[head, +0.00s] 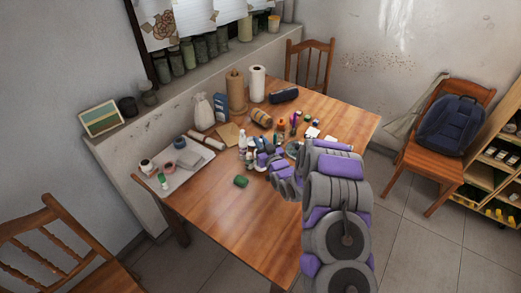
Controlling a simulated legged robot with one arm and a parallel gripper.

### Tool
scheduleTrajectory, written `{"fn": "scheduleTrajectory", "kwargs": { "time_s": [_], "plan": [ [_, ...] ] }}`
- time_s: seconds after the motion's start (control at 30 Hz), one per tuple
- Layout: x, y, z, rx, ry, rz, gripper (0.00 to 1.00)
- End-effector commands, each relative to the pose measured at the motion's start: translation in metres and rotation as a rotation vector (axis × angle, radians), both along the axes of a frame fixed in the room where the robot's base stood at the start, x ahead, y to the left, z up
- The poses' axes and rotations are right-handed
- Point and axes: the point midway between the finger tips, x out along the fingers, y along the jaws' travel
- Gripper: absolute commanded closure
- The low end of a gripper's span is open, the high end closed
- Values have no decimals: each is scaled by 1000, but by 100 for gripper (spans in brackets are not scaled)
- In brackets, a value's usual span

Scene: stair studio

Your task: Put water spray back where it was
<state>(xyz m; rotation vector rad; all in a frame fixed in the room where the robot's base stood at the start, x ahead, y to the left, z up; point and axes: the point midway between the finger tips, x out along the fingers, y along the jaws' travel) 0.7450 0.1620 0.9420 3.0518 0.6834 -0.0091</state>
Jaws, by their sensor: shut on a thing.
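My arm reaches from the lower right over the wooden table (215,210). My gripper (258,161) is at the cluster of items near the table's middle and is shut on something. A small pale bottle (249,158), which looks like the water spray, shows at the gripper's left side. Its shape is too small to make out fully, and the fingers and arm hide part of it. Whether its base touches the table I cannot tell.
A tray (190,176) with rolls and bottles is at the left. Paper rolls (257,84) stand at the back. Small jars crowd the middle. The table's front is clear. Chairs (311,62) stand around.

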Motion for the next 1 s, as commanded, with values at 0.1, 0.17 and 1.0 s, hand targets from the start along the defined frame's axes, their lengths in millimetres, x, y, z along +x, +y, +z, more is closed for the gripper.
{"fn": "scheduleTrajectory", "kwargs": {
  "time_s": [0.1,0.17,1.0],
  "plan": [
    [2,-6,-7,5,-1,-4,100],
    [2,-6,-14,4,-1,-4,100],
    [1,-3,-34,1,-2,-3,55]
  ]
}}
